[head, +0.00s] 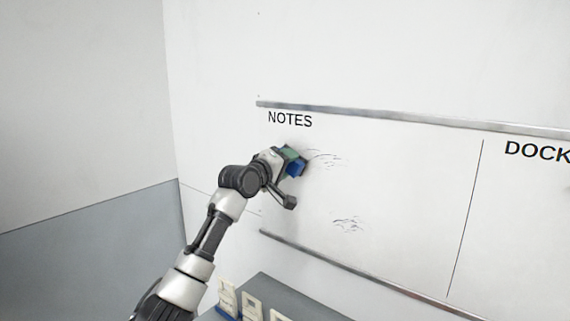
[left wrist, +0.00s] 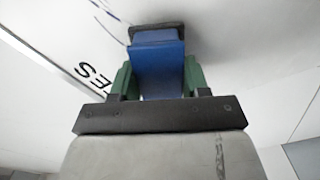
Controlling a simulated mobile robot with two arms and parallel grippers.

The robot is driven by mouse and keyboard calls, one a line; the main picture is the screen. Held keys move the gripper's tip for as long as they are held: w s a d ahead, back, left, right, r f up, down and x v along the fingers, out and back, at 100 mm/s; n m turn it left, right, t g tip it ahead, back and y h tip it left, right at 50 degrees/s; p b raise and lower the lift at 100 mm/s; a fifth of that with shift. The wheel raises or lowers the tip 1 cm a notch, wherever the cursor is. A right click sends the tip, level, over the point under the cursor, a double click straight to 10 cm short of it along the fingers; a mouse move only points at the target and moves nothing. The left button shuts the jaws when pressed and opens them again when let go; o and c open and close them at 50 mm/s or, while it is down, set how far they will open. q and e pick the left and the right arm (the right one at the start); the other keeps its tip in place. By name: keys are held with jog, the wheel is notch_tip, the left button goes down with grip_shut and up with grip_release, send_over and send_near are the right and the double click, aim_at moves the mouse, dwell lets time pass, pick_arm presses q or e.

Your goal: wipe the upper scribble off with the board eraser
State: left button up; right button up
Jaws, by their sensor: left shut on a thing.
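My left gripper (head: 286,160) is shut on the board eraser (head: 296,168), which has a blue body and a dark pad. In the left wrist view the eraser (left wrist: 158,62) sits between the green fingers of my left gripper (left wrist: 160,82), its dark pad at or very near the white surface. In the head view the eraser is at the left end of the upper scribble (head: 326,157), faint dark strokes under the word NOTES. The eraser and gripper may hide part of it. A lower scribble (head: 348,224) lies below. My right gripper is not in view.
The whiteboard (head: 400,190) has metal rails along its top (head: 400,117) and bottom (head: 340,268). A vertical line divides NOTES from a DOCK section at right. Below stands a grey surface (head: 290,290) with several pale upright items (head: 250,305) at its left edge.

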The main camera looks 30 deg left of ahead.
pick_arm(q)
jog(key=shift+w+d+p, duration=0.1)
jog(key=shift+w+p, duration=0.35)
jog(key=shift+w, duration=0.3)
jog(key=shift+d, duration=0.1)
